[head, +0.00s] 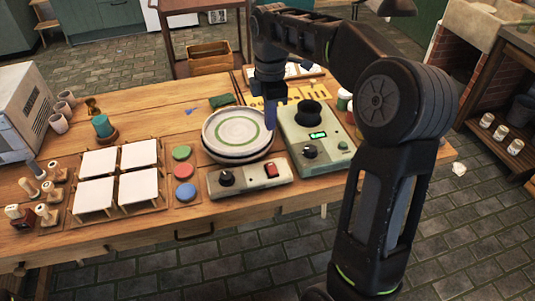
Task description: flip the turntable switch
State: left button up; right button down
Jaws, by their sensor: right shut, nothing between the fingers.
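The turntable (208,152) stands on the wooden table with a pale plate (238,130) on it; the plate has a green ring. In front of it is a grey control box (248,184) with a black knob (226,178) and a red switch (271,169) at its right end. My right gripper (270,124) is shut and empty, pointing down over the right edge of the plate, behind the red switch. I cannot tell its exact height above the plate. My left gripper is not in view.
A green device (316,155) with a lit display stands to the right. White tiles (139,153) on stands and red, green and blue discs (183,170) lie to the left. Stamps, cups and a microwave-like box (22,110) fill the far left.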

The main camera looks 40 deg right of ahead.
aim_at(269, 164)
notch_tip(269, 164, down, 14)
jog(key=shift+w+r+p, duration=0.1)
jog(key=shift+p, duration=0.2)
jog(key=shift+f, duration=0.2)
dwell(0.3)
